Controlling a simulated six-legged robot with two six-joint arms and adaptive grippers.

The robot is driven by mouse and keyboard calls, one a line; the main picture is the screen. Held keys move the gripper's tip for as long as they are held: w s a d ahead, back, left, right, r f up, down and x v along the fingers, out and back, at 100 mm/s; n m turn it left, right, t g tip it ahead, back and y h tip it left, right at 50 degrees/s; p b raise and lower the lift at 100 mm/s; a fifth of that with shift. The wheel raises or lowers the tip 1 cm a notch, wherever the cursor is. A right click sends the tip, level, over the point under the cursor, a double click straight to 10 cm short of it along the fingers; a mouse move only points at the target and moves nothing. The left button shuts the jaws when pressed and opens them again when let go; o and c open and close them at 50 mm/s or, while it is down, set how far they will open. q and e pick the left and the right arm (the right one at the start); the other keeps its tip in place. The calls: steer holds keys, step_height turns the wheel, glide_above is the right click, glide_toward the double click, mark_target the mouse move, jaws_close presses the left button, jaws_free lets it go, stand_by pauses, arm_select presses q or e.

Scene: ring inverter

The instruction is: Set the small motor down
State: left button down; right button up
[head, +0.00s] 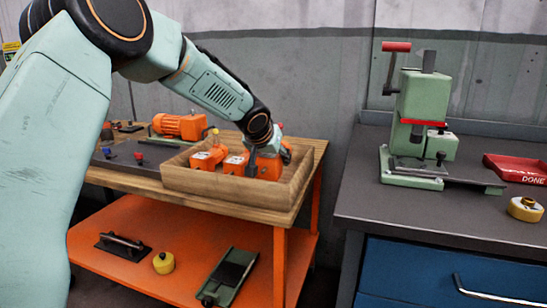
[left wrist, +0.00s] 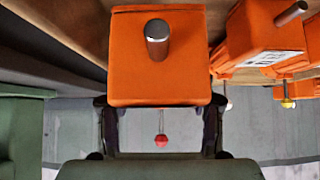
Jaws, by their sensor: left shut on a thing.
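My left gripper (head: 264,149) points down into the wooden tray (head: 225,190) on the wood-topped bench. It is shut on the small motor (left wrist: 160,75), an orange block with a metal shaft, which fills the upper middle of the left wrist view between the two fingers (left wrist: 160,112). In the head view the held motor (head: 268,168) is low inside the tray, partly covered by the gripper. I cannot tell whether it touches the tray floor. Other orange motors (head: 205,159) stand beside it in the tray; they also show in the left wrist view (left wrist: 262,35). My right gripper is not in view.
A larger orange motor (head: 180,126) stands behind the tray on a dark plate. The orange lower shelf (head: 140,225) holds a yellow roll (head: 163,262) and a green tool (head: 229,276). On the right bench are a green press (head: 423,110) and a red DONE tray (head: 518,168).

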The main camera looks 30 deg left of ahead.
mark_target(265, 161)
arm_select(q)
steer(key=f, duration=0.1)
steer(key=f+b, duration=0.1)
steer(key=f, duration=0.1)
steer(key=f+b, duration=0.1)
steer(key=shift+w+a+f, duration=0.1)
steer(key=shift+w+f, duration=0.1)
steer(key=shift+w, duration=0.05)
steer(key=shift+s+r, duration=0.2)
steer(key=shift+f, duration=0.1)
steer(key=c, duration=0.9)
jaws_free()
steer(key=shift+f, duration=0.3)
steer(key=o, duration=0.4)
steer(key=shift+s+r, duration=0.15)
steer(key=shift+r, duration=0.05)
steer(key=shift+f, duration=0.15)
steer(key=v, duration=1.2)
steer(key=shift+b, duration=0.35)
